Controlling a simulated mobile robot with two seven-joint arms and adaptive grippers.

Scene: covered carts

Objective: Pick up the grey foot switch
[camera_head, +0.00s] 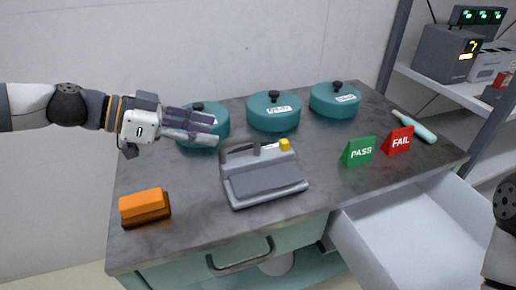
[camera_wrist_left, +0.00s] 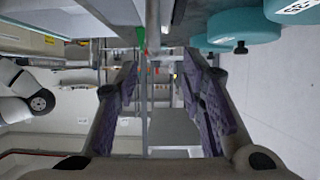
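The grey foot switch (camera_head: 265,180) sits on the dark cart top near its front middle. It has a wide flat pedal, a raised frame at the back and a yellow part (camera_head: 284,145) at its back right. My left gripper (camera_head: 212,128) reaches in from the left, above the cart and to the back left of the switch, apart from it. In the left wrist view its purple-padded fingers (camera_wrist_left: 160,75) are spread with nothing between them. I cannot pick out the switch clearly in that view. My right gripper is not in view; only part of that arm shows at the right edge.
Several teal lidded pots (camera_head: 273,112) stand along the back; one (camera_head: 217,117) is partly behind my left gripper. An orange-topped block (camera_head: 144,203) lies front left. Green PASS (camera_head: 358,151) and red FAIL (camera_head: 397,141) signs stand right. An open white drawer (camera_head: 410,230) juts out front right.

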